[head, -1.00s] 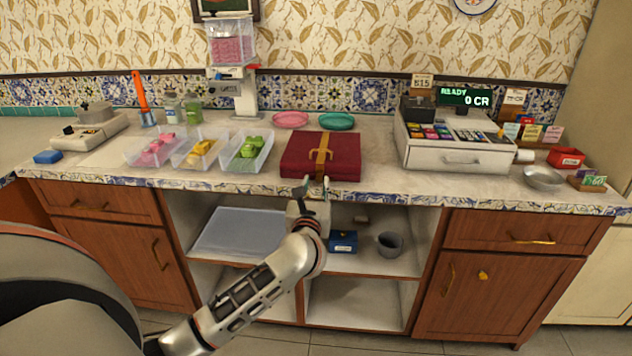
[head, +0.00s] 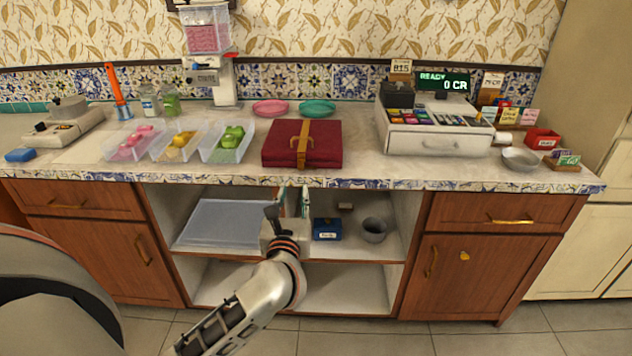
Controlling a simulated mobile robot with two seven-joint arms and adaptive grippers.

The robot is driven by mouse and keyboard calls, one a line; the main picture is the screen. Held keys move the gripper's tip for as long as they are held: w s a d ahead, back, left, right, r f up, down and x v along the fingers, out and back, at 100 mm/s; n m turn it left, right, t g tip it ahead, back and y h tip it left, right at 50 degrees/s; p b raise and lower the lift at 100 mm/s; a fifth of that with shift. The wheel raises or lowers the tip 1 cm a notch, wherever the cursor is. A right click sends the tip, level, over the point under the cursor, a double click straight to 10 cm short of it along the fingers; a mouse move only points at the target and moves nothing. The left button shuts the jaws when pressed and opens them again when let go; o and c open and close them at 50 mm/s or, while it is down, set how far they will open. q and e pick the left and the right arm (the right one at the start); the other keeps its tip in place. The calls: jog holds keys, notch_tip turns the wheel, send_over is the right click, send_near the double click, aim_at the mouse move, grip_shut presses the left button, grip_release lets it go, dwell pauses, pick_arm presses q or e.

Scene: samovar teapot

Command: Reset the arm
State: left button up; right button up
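My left gripper (head: 288,207) is in front of the open shelves, below the counter's front edge. Its fingers look spread apart, with nothing seen between them. The arm (head: 262,297) comes up from the lower left, bent at the wrist. A dark red case with a gold strap (head: 325,147) lies on the counter above and behind the gripper, apart from it. My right gripper is not in view.
The counter (head: 365,172) holds clear bins of pink, yellow and green pieces (head: 227,142), a cash register (head: 435,128) and a metal bowl (head: 520,159). A blue box (head: 327,230) and a grey cup (head: 374,231) stand on the shelf. The floor in front is clear.

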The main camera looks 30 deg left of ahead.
pick_arm(q)
jog(key=s+d+r+m+t+h+p, duration=0.2)
jog(key=s+d+r+m+t+h, duration=0.25)
jog(key=m, duration=0.85)
jog(key=s+d+f+m+h+p, duration=0.1)
jog(key=s+d+f+m+h, duration=0.2)
jog(key=d+m, duration=0.4)
jog(key=s+d+f+m+h+p, duration=0.15)
jog(key=d+f+m+h, duration=0.3)
jog(key=m, duration=0.55)
jog(key=s+d+f+m+g+p, duration=0.1)
jog(key=s+f+m+g, duration=0.4)
jog(key=s+f+m, duration=0.3)
jog(key=s+d+f+m+g, duration=0.2)
jog(key=s+f+m+g, duration=0.2)
jog(key=s+f+m, duration=0.4)
notch_tip(320, 180, down, 7)
jog(key=shift+s+d+f+g+p, duration=0.1)
jog(key=shift+s+d+g+p, duration=0.05)
jog(key=shift+s+g+p, duration=0.2)
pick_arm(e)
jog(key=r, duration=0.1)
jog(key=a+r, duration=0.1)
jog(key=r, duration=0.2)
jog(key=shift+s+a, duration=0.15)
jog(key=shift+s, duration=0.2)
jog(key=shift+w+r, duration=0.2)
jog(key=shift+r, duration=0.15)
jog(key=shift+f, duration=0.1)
